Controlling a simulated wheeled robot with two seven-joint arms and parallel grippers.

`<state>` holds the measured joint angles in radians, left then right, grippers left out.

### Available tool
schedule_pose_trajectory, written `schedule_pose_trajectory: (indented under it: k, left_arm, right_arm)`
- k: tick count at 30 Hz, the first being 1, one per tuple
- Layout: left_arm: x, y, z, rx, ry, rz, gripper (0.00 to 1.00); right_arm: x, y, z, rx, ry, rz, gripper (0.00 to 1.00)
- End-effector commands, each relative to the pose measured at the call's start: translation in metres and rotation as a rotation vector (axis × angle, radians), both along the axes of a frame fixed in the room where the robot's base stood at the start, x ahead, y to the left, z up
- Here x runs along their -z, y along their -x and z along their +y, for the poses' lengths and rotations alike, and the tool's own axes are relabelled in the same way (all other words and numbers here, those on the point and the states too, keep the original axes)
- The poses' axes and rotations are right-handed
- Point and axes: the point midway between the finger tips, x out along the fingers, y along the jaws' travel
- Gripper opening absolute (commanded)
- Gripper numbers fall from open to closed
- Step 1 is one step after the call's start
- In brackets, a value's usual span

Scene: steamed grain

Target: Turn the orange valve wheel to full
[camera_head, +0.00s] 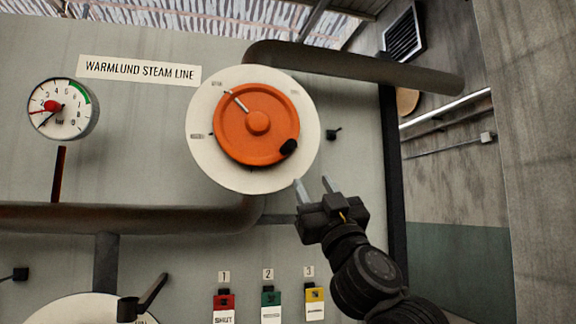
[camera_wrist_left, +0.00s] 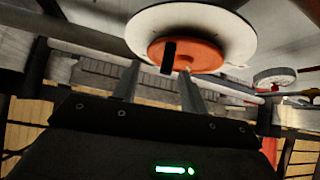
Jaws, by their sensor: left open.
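The orange valve wheel (camera_head: 238,142) is mounted on a round white dial plate (camera_head: 210,168) on the grey panel. Its white pointer line points to the upper left, toward a small label too blurred to read. A black knob (camera_head: 288,147) sits at the wheel's lower right. My left gripper (camera_head: 313,182) is open and empty, just below and right of the dial plate, its fingers pointing up, apart from the knob. In the left wrist view the wheel (camera_wrist_left: 205,57) and knob (camera_wrist_left: 168,56) lie ahead of the spread fingers (camera_wrist_left: 158,78). My right gripper is out of view.
A pressure gauge (camera_head: 62,109) is at the left, its needle toward the lower left. A pipe (camera_head: 350,72) runs above the dial and another pipe (camera_head: 120,217) below. A black lever (camera_head: 152,294) and several coloured tags (camera_head: 270,304) are at the bottom.

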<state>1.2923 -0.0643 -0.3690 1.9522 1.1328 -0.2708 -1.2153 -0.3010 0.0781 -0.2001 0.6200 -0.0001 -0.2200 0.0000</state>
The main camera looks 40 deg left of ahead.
Motion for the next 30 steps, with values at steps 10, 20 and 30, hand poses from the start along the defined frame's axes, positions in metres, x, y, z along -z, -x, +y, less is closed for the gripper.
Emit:
schedule_pose_trajectory:
  k: [10,20,30]
  left_arm:
    - [-0.023,0.022,0.006,-0.034,0.024,-0.046,0.43]
    - [-0.065,0.007,0.042,-0.038,0.022,-0.044,0.43]
    - [-0.093,-0.007,0.071,-0.034,0.022,-0.044,0.43]
  right_arm:
    - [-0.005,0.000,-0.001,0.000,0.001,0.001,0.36]
    - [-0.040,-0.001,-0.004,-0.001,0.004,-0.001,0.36]
    - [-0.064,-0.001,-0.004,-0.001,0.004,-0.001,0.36]
